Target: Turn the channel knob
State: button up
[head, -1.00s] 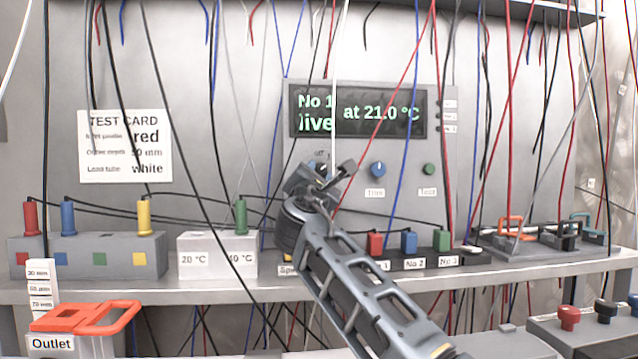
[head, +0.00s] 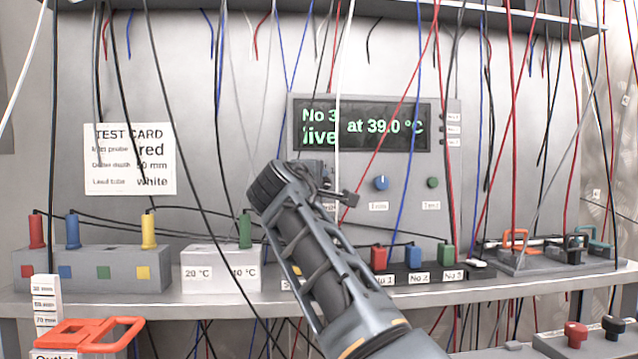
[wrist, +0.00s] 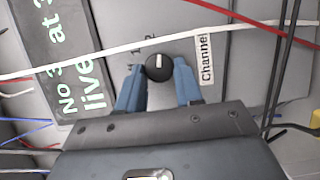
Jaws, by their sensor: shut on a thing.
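The channel knob (wrist: 158,67) is a round black knob with a white pointer mark, beside a label reading "Channel" (wrist: 204,58) in the wrist view. My gripper (wrist: 158,80) has its two blue fingers on either side of the knob and is shut on it. In the head view my gripper (head: 325,180) is at the lower left of the grey panel (head: 350,205), and the arm hides the knob. The display (head: 360,124) reads "No 3 live at 39.0 °C".
A blue Trim knob (head: 381,183) and a green Test button (head: 432,182) sit right of my gripper. Many thin cables hang before the panel; a white cable (wrist: 110,68) crosses close by the knob. Colored plugs (head: 410,256) stand on the shelf below.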

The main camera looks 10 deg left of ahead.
jog(key=shift+r+m+g+p, duration=0.1)
jog(key=shift+m+g+p, duration=0.5)
jog(key=shift+m, duration=0.9)
jog(key=shift+d, duration=0.1)
jog(key=o, duration=1)
jog(key=shift+o, duration=0.2)
jog(key=s+r+b, duration=0.1)
jog(key=s+b, duration=0.1)
jog(key=s, duration=0.5)
jog(key=shift+s+a, duration=0.35)
jog(key=shift+a, duration=0.05)
